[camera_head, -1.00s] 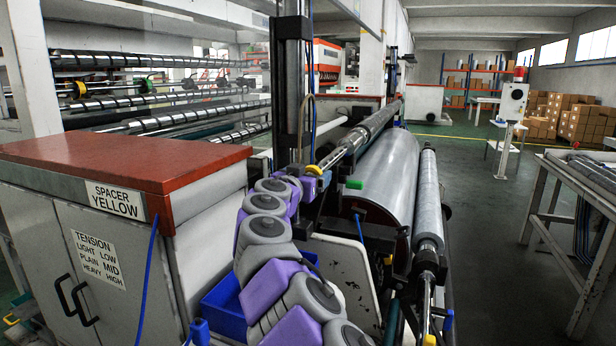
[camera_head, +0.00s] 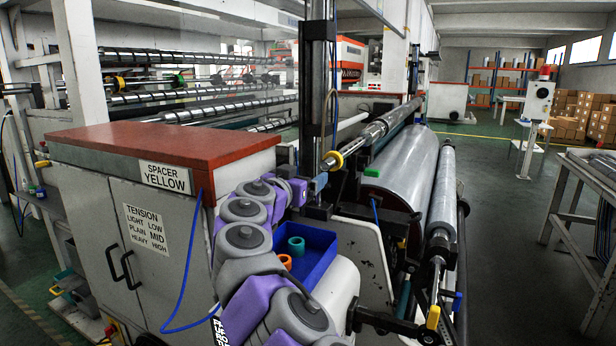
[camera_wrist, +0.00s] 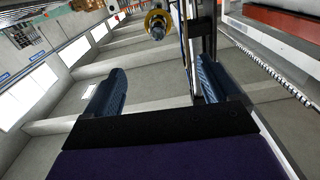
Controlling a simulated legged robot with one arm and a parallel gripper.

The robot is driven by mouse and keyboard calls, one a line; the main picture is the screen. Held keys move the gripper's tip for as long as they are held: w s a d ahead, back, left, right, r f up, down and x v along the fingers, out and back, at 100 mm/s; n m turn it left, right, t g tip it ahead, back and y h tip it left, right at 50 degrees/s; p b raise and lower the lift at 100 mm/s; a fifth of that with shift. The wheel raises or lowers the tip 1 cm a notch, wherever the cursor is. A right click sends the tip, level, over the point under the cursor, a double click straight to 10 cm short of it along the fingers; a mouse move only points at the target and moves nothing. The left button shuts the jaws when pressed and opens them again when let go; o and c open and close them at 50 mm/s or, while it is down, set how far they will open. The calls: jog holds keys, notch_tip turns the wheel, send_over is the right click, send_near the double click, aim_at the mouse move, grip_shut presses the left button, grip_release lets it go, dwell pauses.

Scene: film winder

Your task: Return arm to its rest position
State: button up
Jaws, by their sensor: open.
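My gripper shows in the wrist view (camera_wrist: 160,90) with its two dark ribbed fingers spread wide apart and nothing between them. Beyond the fingers, a yellow ring on a shaft end (camera_wrist: 157,22) appears at the top of that view. In the head view my grey and purple arm rises from the bottom centre, and its far end is beside the black vertical post (camera_head: 317,90).
A blue bin (camera_head: 305,262) with teal and orange rings stands right beside my arm. A cabinet with a red top (camera_head: 160,150) is to the left. The film winder's large roll (camera_head: 400,175) is to the right. Open floor (camera_head: 500,230) lies further right, before a table frame (camera_head: 585,200).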

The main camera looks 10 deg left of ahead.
jog(key=shift+w+d, duration=0.1)
jog(key=s+d+r+m+g+h, duration=0.1)
jog(key=s+d+g+h, duration=0.15)
jog(key=d, duration=0.65)
jog(key=s+d+r+m+g+h, duration=0.1)
jog(key=s+d+r+g+h, duration=0.2)
jog(key=d, duration=0.7)
jog(key=s+d+f+g+y, duration=0.2)
jog(key=s+d+f+g, duration=0.45)
jog(key=s+d, duration=0.75)
jog(key=s+f+n+g+y, duration=0.25)
jog(key=s+f+y, duration=0.25)
jog(key=s+f, duration=1.1)
jog(key=s+a+f+n+g+y, duration=0.2)
jog(key=s+a+f, duration=0.3)
jog(key=s, duration=0.4)
jog(key=s+a+f+n+g+y, duration=0.2)
jog(key=s+a+f, duration=0.2)
jog(key=s, duration=0.5)
notch_tip(320, 180, down, 2)
jog(key=shift+a+f, duration=0.25)
jog(key=shift+a, duration=0.1)
